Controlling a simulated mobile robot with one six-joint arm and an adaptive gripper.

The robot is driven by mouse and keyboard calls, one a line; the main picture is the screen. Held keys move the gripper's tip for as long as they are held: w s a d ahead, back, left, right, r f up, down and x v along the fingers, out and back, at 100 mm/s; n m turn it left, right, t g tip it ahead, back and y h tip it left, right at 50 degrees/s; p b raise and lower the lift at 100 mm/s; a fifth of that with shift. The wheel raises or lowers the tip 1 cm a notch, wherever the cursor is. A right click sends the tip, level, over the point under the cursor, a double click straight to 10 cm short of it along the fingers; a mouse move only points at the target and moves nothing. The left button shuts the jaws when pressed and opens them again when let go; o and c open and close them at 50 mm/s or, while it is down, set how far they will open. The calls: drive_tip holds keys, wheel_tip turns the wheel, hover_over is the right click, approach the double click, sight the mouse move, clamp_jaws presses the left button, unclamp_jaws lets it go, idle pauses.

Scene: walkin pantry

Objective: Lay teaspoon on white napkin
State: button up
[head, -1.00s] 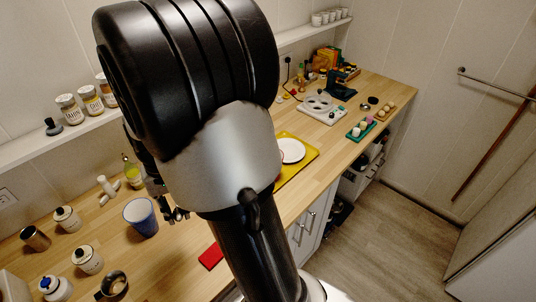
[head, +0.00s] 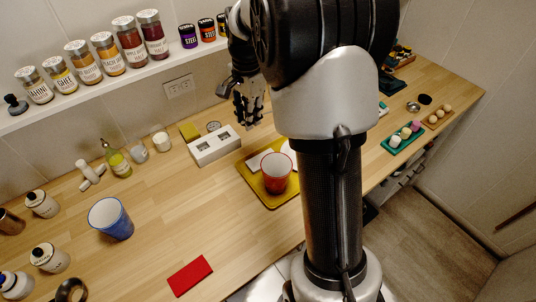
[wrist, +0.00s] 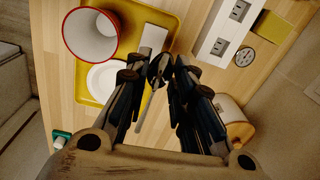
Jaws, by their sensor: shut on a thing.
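My gripper (head: 248,118) is up in the air behind the yellow tray, near the white socket block; it also shows in the wrist view (wrist: 161,68). Its fingers are shut on the teaspoon (wrist: 147,106), a thin pale strip running down from the fingertips in the wrist view. The spoon's bowl cannot be made out. The white napkin (wrist: 153,38) lies on the yellow tray (wrist: 172,22), beside the red cup, just beyond the fingertips in the wrist view. It shows partly in the head view (head: 257,160), behind the red cup.
The red cup (head: 277,175) stands on the tray next to a white plate (wrist: 102,82). The white socket block (head: 214,146) stands close behind the tray. A blue cup (head: 110,220) and a red cloth (head: 190,275) are left of the tray, with clear counter between. A jar shelf (head: 95,90) runs above.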

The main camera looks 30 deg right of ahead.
sight(251, 165)
wheel_tip(251, 165, down, 19)
drive_tip(key=b, duration=0.5)
drive_tip(key=shift+a+r, duration=0.1)
drive_tip(key=shift+a, duration=0.05)
drive_tip(key=shift+f, duration=0.2)
drive_tip(key=o, duration=0.8)
